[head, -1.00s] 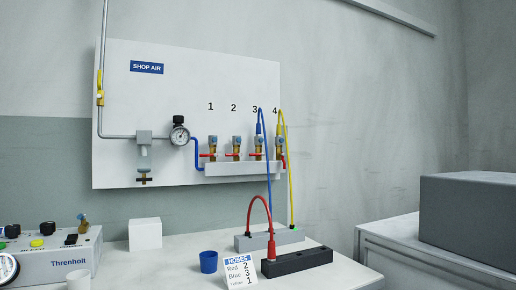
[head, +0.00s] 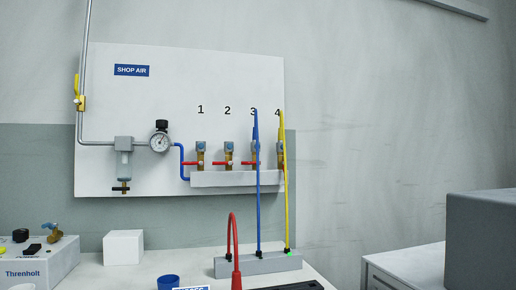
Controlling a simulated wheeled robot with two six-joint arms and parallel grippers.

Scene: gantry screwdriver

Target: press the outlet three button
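The air manifold (head: 236,178) is on the white wall panel, with several outlets under the printed numbers 1 to 4. The outlet three valve (head: 253,151) is brass with a blue-grey top, partly hidden by the blue hose (head: 258,190) that rises in front of it. The outlet four valve (head: 281,158) has the yellow hose (head: 287,205). The outlet one valve (head: 201,150) and outlet two valve (head: 228,150) have no hose and show red levers. Neither of my grippers is in view.
A grey block (head: 235,266) on the table holds the lower hose ends and shows a green light. A red hose (head: 232,245) arches beside it. A white box (head: 123,247), blue cup (head: 168,282) and Threnholt unit (head: 40,262) stand left. A grey box (head: 485,238) is right.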

